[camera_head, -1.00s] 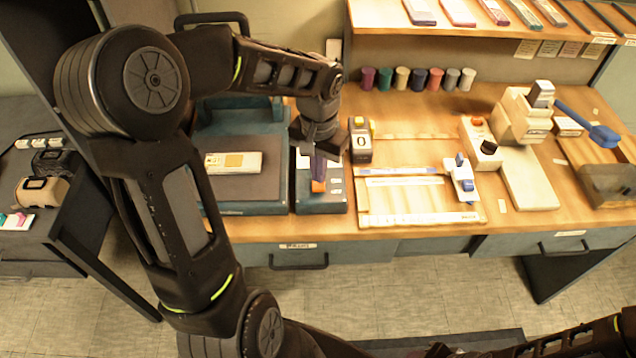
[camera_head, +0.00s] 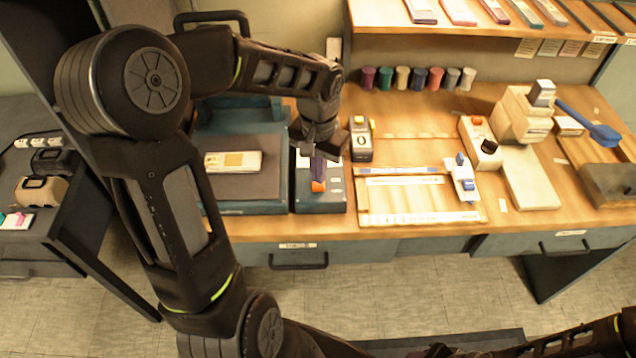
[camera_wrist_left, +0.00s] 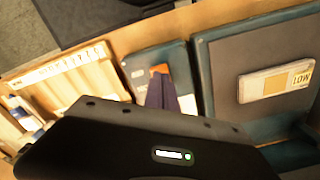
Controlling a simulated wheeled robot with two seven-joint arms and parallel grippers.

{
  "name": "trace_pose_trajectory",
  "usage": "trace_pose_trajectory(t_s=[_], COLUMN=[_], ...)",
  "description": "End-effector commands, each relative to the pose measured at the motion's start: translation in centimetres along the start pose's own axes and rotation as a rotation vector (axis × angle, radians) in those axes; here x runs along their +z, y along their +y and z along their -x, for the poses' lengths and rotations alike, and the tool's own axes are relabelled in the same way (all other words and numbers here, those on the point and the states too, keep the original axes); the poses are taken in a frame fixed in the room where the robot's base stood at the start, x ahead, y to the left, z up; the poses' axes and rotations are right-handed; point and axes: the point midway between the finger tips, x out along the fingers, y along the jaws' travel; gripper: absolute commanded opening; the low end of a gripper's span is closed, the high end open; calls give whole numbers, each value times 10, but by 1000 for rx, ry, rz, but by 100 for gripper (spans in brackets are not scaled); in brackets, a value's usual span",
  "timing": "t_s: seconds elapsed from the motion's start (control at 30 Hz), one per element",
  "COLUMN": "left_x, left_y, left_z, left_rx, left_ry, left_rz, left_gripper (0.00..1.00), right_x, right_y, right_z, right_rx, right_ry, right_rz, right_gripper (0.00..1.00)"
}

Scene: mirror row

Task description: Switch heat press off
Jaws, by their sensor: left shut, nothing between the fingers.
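The heat press (camera_head: 240,207) is a teal machine at the left of the bench, with a dark flat bed. It also shows in the left wrist view (camera_wrist_left: 224,75). Beside it stands a teal and grey switch box (camera_head: 336,198) with an orange switch (camera_head: 318,185). In the left wrist view the box (camera_wrist_left: 138,68) is partly hidden, and the orange of the switch (camera_wrist_left: 160,69) shows just past the fingertips. My left gripper (camera_head: 318,168) is shut and empty, pointing down at the switch. I cannot tell if it touches it. My right gripper is out of view.
A pale block with a label (camera_head: 233,162) lies on the press bed. A black counter (camera_head: 360,140) stands right of the switch box. Several coloured cylinders line the back.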

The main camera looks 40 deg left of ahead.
Motion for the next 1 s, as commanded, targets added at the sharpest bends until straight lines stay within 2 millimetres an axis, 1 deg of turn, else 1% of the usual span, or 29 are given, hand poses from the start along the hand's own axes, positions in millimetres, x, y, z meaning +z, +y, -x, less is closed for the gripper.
trace_pose_trajectory(t_s=[1.0], left_x=[0], left_y=[0], left_z=[-16], left_rx=[0], left_ry=[0], left_rz=[0], left_gripper=[0], right_x=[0], right_y=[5], right_z=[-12], right_rx=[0], right_ry=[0], right_rz=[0], right_gripper=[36])
